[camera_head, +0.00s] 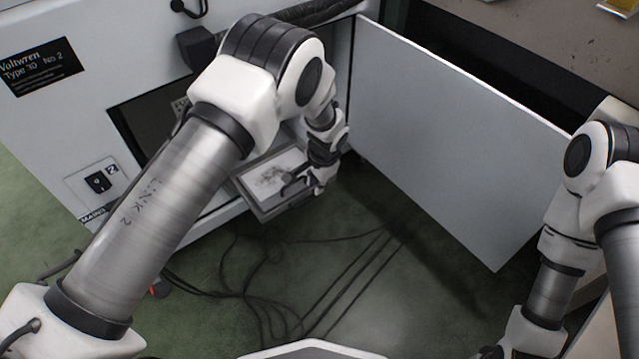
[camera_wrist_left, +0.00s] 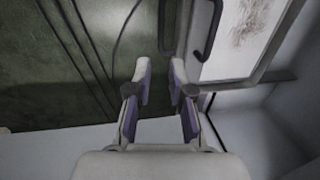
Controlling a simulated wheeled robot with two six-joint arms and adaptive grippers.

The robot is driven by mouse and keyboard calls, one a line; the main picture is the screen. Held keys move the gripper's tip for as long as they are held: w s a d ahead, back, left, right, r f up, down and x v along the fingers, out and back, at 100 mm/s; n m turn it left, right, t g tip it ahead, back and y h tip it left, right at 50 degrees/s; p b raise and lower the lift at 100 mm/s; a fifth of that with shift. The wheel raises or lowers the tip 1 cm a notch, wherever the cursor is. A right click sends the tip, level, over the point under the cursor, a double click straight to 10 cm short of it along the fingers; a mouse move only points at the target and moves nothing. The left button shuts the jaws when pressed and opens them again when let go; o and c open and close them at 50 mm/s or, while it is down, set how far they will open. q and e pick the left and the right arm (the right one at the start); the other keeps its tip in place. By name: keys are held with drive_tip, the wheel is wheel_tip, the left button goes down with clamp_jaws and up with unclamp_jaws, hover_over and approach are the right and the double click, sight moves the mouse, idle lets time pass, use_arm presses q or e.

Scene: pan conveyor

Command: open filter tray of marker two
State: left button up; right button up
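The machine labelled Voltwren Type 30 No 2 (camera_head: 40,66) stands at the left. Its filter tray (camera_head: 262,207) sticks out of the low opening, with a pale, dark-smudged sheet (camera_head: 272,174) in it. In the left wrist view the tray's rim (camera_wrist_left: 262,68) and a dark hooked handle (camera_wrist_left: 208,42) show at the upper right. My left gripper (camera_head: 296,186) is at the tray's outer side. In the wrist view its fingers (camera_wrist_left: 162,84) are apart, beside the tray's front edge; I cannot tell if they touch it. My right arm shows at the right, its gripper out of frame.
A large grey door panel (camera_head: 450,130) stands open to the right of the tray. Dark cables (camera_head: 300,290) lie over the green floor in front of the machine. A mains switch (camera_head: 98,182) is on the machine's lower front. The floor between tray and door is otherwise clear.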

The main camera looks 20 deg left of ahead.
sight(312, 199)
use_arm(q)
drive_tip(key=f+b, duration=0.1)
drive_tip(key=f, duration=0.1)
drive_tip(key=f+b, duration=0.1)
drive_tip(key=f, duration=0.1)
drive_tip(key=a+f+b, duration=0.1)
drive_tip(key=f+b, duration=0.1)
drive_tip(key=f, duration=0.1)
drive_tip(key=shift+w, duration=0.2)
drive_tip(key=shift+a+r, duration=0.1)
drive_tip(key=shift+w, duration=0.1)
clamp_jaws()
